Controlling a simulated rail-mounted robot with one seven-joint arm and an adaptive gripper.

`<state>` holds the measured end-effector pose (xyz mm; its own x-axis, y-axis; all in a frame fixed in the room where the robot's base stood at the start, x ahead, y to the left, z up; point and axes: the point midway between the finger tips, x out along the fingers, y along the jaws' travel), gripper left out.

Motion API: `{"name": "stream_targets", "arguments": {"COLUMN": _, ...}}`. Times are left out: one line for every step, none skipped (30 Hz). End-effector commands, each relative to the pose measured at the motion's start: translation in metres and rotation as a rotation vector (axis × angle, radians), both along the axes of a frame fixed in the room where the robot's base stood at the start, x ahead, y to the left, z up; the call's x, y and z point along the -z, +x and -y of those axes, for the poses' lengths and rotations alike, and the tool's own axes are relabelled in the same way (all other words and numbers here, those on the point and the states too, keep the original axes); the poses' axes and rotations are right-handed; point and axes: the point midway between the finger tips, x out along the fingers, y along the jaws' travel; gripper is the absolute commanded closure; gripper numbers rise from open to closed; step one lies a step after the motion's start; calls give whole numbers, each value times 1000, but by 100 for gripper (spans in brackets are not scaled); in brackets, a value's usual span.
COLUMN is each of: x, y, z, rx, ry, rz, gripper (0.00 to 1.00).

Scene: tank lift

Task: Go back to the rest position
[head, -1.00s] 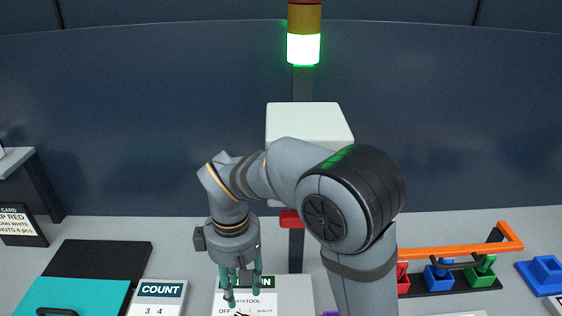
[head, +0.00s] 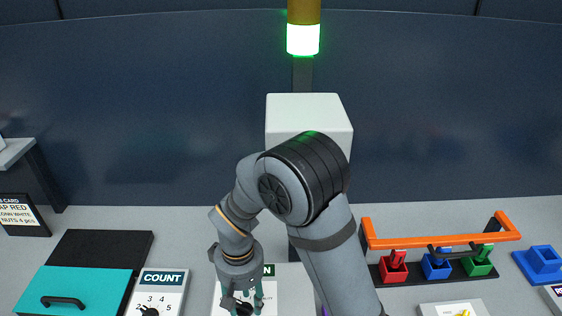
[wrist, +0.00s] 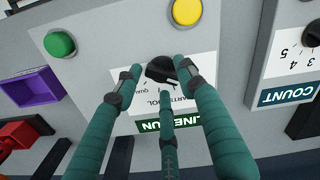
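My gripper (head: 243,303) hangs over the line-run panel at the front centre in the head view. In the wrist view its three teal fingers (wrist: 160,80) are spread apart around a black knob (wrist: 160,68), with small gaps showing beside it. It is open and appears to hold nothing. The panel (wrist: 105,50) also has a green button (wrist: 59,44) and a yellow button (wrist: 187,11). In the head view my arm hides part of this panel.
The COUNT dial panel (head: 162,279) stands just left of my gripper. A teal board with a black handle (head: 85,287) lies further left. An orange rail (head: 440,240) stands over red, blue and green pieces at right. A purple tray (wrist: 33,88) is beside the panel.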

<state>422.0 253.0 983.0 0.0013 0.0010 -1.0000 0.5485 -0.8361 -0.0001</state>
Motion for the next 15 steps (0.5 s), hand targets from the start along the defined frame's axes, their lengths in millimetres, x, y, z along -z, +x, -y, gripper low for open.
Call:
{"name": "stream_targets", "arguments": {"x": -2, "y": -1, "z": 1, "rx": 62, "ry": -2, "rz": -2, "gripper": 60}}
{"name": "stream_targets", "arguments": {"x": -2, "y": -1, "z": 1, "rx": 102, "ry": -2, "rz": -2, "gripper": 60}}
{"name": "stream_targets", "arguments": {"x": -2, "y": -1, "z": 1, "rx": 153, "ry": -2, "rz": -1, "gripper": 60}}
{"name": "stream_targets", "arguments": {"x": -2, "y": -1, "z": 1, "rx": 189, "ry": -2, "rz": -1, "gripper": 60}}
{"name": "stream_targets", "arguments": {"x": -2, "y": -2, "z": 1, "rx": 226, "ry": -2, "rz": -1, "gripper": 60}}
{"name": "stream_targets", "arguments": {"x": -2, "y": -2, "z": 1, "rx": 274, "ry": -2, "rz": -1, "gripper": 60}}
{"name": "stream_targets", "arguments": {"x": -2, "y": -2, "z": 1, "rx": 307, "ry": -2, "rz": -1, "gripper": 60}}
{"name": "stream_targets", "arguments": {"x": -2, "y": -2, "z": 1, "rx": 338, "ry": -1, "rz": -1, "gripper": 60}}
{"name": "stream_targets", "arguments": {"x": -2, "y": -2, "z": 2, "rx": 377, "ry": -2, "rz": -2, "gripper": 60}}
{"name": "stream_targets", "arguments": {"x": -2, "y": -3, "z": 2, "rx": 404, "ry": -2, "rz": -2, "gripper": 60}}
{"name": "stream_targets", "arguments": {"x": -2, "y": -3, "z": 2, "rx": 428, "ry": -2, "rz": -2, "gripper": 60}}
{"name": "stream_targets", "arguments": {"x": -2, "y": -3, "z": 2, "rx": 457, "ry": -1, "rz": -2, "gripper": 60}}
{"name": "stream_targets", "arguments": {"x": -1, "y": -3, "z": 2, "rx": 477, "ry": -1, "rz": -2, "gripper": 60}}
{"name": "stream_targets", "arguments": {"x": -1, "y": -3, "z": 2, "rx": 493, "ry": -1, "rz": -2, "gripper": 60}}
{"name": "stream_targets", "arguments": {"x": -1, "y": -3, "z": 2, "rx": 512, "ry": -1, "rz": -2, "gripper": 60}}
